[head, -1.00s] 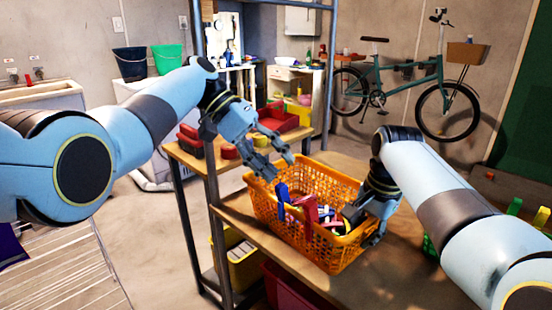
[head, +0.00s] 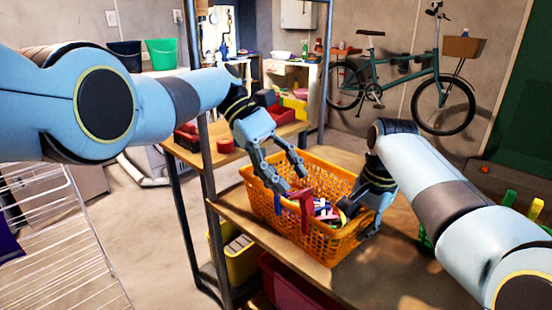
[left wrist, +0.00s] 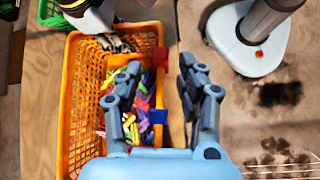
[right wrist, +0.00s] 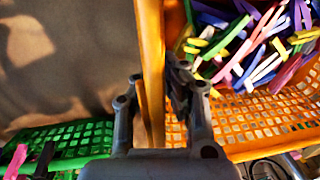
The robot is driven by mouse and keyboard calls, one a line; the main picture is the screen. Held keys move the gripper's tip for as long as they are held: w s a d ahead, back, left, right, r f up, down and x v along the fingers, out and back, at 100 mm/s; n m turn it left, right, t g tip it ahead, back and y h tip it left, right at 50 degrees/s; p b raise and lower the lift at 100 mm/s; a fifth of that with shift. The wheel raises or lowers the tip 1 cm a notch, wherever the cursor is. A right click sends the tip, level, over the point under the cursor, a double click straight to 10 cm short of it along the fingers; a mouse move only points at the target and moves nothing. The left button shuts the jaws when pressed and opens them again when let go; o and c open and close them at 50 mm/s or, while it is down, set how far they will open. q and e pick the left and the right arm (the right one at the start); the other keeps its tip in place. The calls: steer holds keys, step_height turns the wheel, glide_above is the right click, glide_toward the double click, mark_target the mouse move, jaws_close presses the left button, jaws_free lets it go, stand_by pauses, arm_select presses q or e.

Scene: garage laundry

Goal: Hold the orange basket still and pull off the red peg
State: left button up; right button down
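The orange basket (head: 335,245) stands on a wooden shelf, full of colourful pegs. It also shows in the left wrist view (left wrist: 82,110) and the right wrist view (right wrist: 245,125). The red peg (head: 307,213) is upright on the basket's near-side rim; it shows as a red block in the left wrist view (left wrist: 160,57). A blue peg (left wrist: 158,116) sits on the same rim. My left gripper (head: 289,182) is open and empty above that rim, its fingers spread either side of the rim line. My right gripper (right wrist: 155,85) is shut on the basket's right-end rim.
A green basket (right wrist: 70,138) with pegs stands beside the orange one, partly hidden by my right arm. A shelf post (head: 208,180) rises left of the orange basket. A red crate (head: 290,285) and a yellow bin (head: 235,258) are below. A drying rack (head: 65,240) stands at left.

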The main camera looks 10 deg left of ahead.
mark_target(307, 196)
arm_select(q)
steer(key=shift+x, duration=3)
jaws_close()
steer(key=shift+r, duration=4.25)
